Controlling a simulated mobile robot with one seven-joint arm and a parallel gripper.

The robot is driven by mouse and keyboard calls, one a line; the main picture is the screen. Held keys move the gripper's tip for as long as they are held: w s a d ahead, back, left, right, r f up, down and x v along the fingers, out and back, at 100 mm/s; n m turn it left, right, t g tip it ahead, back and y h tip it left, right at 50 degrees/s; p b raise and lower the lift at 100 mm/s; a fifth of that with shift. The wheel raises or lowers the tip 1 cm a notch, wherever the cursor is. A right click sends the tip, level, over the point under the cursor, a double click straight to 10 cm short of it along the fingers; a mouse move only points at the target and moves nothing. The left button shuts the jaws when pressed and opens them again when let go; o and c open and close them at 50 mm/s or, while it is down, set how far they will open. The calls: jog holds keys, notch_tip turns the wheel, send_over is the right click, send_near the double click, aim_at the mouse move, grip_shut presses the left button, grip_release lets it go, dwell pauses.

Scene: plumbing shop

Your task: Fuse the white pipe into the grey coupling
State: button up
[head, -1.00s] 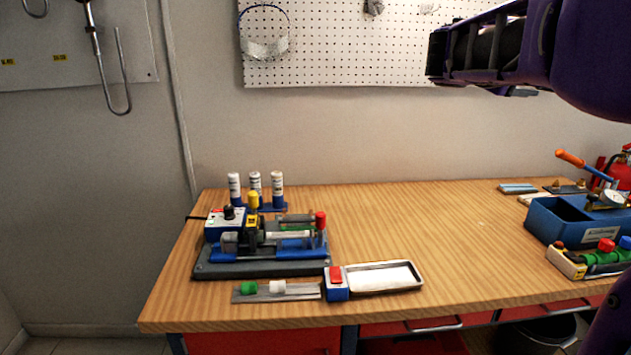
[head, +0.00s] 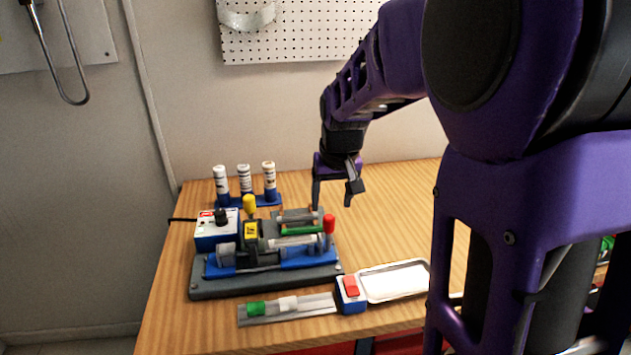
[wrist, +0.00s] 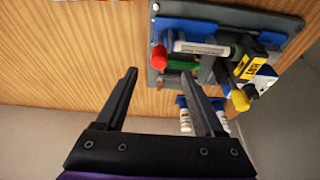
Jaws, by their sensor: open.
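The white pipe (head: 293,241) lies in the blue clamp bench (head: 300,263) on the grey base, below a red knob (head: 329,222). It also shows in the wrist view (wrist: 203,48). The grey coupling (head: 226,255) sits at the left end of the bench. Between them stands the heating tool (head: 251,231) with a yellow label and yellow knob, beside the pipe's left end; exact contact is hard to tell. My gripper (head: 335,195) is open and empty, pointing down above the table behind the bench's right end. Its two fingers also show in the wrist view (wrist: 160,80).
A control box (head: 217,230) is at the left. A blue rack of white bottles (head: 244,180) stands behind. In front lie a metal strip (head: 315,306) with green and white pieces, a red-topped box (head: 350,293) and a shallow tray (head: 397,280).

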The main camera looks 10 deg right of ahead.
aim_at(329, 218)
jog(key=shift+w+f, duration=0.1)
jog(key=shift+f, duration=0.6)
jog(key=shift+b+x, duration=1.9)
jog(key=shift+x, duration=1.75)
jog(key=shift+d, duration=0.1)
jog(key=c, duration=1.1)
jog(key=shift+o, duration=0.2)
jog(key=shift+a, duration=1.6)
